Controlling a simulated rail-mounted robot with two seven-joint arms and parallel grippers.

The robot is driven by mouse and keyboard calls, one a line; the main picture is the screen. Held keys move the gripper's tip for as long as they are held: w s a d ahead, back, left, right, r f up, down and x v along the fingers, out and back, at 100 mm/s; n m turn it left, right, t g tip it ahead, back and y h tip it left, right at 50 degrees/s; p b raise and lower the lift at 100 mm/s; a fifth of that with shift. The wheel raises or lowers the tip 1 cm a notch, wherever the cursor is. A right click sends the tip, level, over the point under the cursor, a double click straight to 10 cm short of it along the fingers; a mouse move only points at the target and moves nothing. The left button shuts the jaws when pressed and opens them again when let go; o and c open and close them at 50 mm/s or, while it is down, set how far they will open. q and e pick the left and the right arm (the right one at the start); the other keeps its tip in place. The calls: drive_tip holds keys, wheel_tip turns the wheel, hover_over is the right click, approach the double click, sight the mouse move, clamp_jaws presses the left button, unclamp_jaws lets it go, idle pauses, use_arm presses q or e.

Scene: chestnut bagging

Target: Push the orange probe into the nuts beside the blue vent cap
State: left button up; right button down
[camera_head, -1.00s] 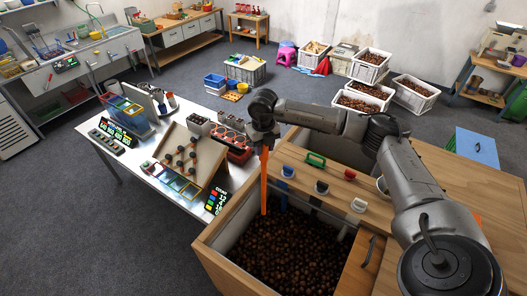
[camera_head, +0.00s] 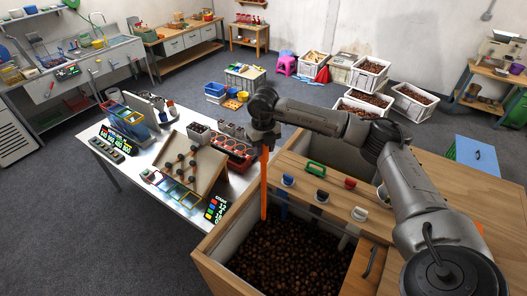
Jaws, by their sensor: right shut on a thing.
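My right gripper (camera_head: 264,138) is shut on the top of the long orange probe (camera_head: 264,185), which hangs nearly upright at the left back of the wooden bin. The probe's lower end is at the back-left edge of the dark brown nuts (camera_head: 285,258); I cannot tell whether it touches them or has entered them. The blue vent cap (camera_head: 288,180) is on the bin's wooden top, just right of the probe in the picture. My left gripper is not in view.
Black (camera_head: 321,196), red (camera_head: 350,183) and white (camera_head: 359,214) caps and a green handle (camera_head: 316,169) are on the bin top. A wooden lid (camera_head: 357,272) covers the bin's right part. A cluttered white table (camera_head: 130,166) stands to the left.

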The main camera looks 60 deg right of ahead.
drive_tip(key=shift+r, duration=2.95)
